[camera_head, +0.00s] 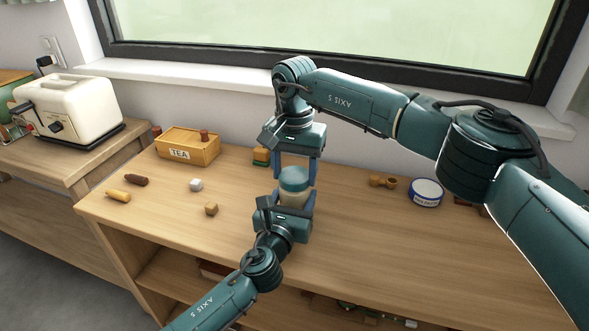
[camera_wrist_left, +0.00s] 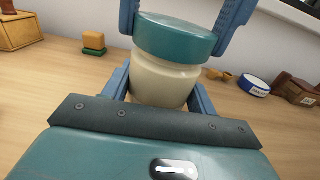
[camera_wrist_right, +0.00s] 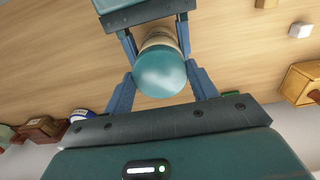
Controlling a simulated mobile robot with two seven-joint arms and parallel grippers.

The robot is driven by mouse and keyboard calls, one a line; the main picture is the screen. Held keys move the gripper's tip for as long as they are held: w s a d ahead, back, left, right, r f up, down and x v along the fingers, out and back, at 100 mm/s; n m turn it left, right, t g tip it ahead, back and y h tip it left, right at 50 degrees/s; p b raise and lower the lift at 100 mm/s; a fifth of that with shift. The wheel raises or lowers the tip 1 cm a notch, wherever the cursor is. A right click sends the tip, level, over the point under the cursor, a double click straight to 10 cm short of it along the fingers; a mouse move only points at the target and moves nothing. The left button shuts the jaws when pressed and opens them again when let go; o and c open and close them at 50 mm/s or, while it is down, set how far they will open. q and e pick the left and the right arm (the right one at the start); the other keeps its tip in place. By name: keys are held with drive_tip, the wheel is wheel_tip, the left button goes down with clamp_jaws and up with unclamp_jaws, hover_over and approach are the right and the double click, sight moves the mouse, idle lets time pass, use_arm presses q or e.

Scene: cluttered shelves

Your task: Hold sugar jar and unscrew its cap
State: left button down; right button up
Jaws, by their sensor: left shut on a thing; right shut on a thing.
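The sugar jar (camera_head: 294,197) has a cream body and a teal cap (camera_head: 293,179). It is upright near the middle of the wooden counter. My left gripper (camera_head: 292,201) is shut on the jar body from the near side. In the left wrist view the cream body (camera_wrist_left: 163,84) is between its fingers, and the cap (camera_wrist_left: 175,37) sits on top of the body. My right gripper (camera_head: 296,176) reaches in from behind and above and is shut on the cap. The right wrist view shows the cap (camera_wrist_right: 160,74) between its fingers. The threads are hidden.
A yellow TEA box (camera_head: 188,149) is at the back left, with small blocks (camera_head: 196,185) before it. Stacked blocks (camera_head: 261,157) stand behind the jar. A blue-and-white tin (camera_head: 426,192) is to the right. A toaster (camera_head: 70,110) is far left. The front right counter is clear.

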sight(295, 175)
drive_tip(key=shift+r, duration=0.15)
drive_tip(key=shift+r, duration=0.95)
drive_tip(key=shift+r, duration=0.1)
drive_tip(key=shift+r, duration=1.9)
use_arm(q)
drive_tip(key=shift+c, duration=1.9)
unclamp_jaws()
